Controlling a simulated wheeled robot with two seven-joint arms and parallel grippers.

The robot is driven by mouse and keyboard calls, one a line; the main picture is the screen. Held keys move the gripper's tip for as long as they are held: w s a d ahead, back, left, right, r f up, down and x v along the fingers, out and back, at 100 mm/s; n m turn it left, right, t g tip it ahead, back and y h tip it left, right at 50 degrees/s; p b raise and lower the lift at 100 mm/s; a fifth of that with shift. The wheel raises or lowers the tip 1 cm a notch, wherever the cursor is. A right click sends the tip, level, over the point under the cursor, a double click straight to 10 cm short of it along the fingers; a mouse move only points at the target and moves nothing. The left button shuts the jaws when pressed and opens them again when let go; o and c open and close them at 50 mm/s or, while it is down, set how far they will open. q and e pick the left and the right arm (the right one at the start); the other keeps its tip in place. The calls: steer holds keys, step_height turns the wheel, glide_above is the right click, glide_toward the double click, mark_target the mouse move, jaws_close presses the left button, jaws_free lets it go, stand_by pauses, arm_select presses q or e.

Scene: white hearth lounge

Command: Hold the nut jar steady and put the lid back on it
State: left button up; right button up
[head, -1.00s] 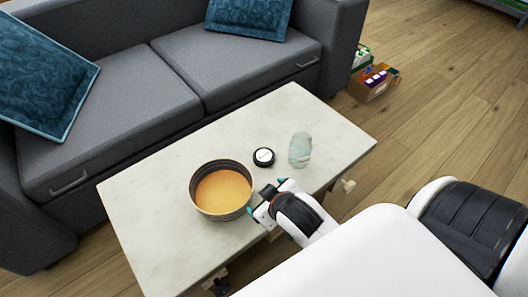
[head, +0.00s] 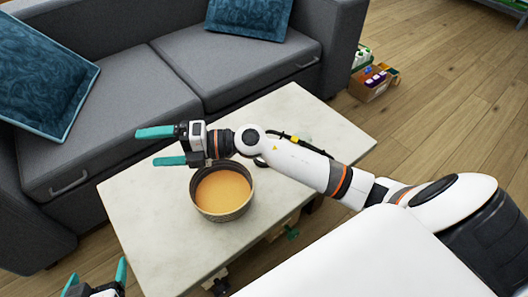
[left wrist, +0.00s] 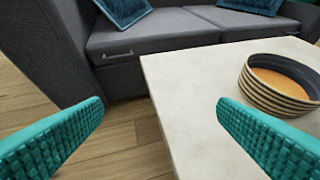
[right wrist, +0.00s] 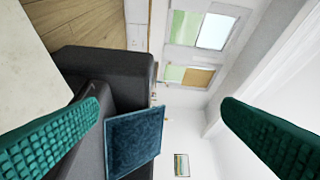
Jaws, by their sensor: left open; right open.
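My right arm reaches across the table (head: 150,215) from the right. My right gripper (head: 147,147) is open and empty, pointing left above the table's sofa-side edge. The nut jar and its lid cannot be clearly made out in the head view; my right forearm covers where they stood, and only a small dark edge shows beneath it. Neither shows in a wrist view. My left gripper (head: 96,275) is open and empty at the bottom left, off the table's near-left side. Its fingers also show in the left wrist view (left wrist: 160,115).
A dark ribbed bowl with an orange inside (head: 225,214) stands on the table, close to my right forearm; it also shows in the left wrist view (left wrist: 275,98). A grey sofa (head: 150,95) lines the far side. The table's left part is clear.

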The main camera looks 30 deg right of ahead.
steer(key=w+d+f+n+g+h, duration=0.2)
steer(key=d+f+n+g+h, duration=0.4)
steer(key=d+f, duration=0.35)
arm_select(q)
steer(key=w+d+r+t+h, duration=0.1)
steer(key=w+r+t, duration=0.2)
steer(key=r, duration=0.4)
steer(key=shift+d+t, duration=0.4)
steer(key=shift+t, duration=0.2)
arm_select(e)
steer(key=d+f+m+g+h, duration=0.1)
steer(key=d+m+g+h, duration=0.1)
steer(key=d+h, duration=0.8)
steer(key=d, duration=0.8)
steer(key=shift+w+f+m+g, duration=0.15)
steer(key=shift+m+g, duration=0.15)
steer(key=shift+m, duration=0.1)
arm_select(q)
steer(key=shift+w+r, duration=0.1)
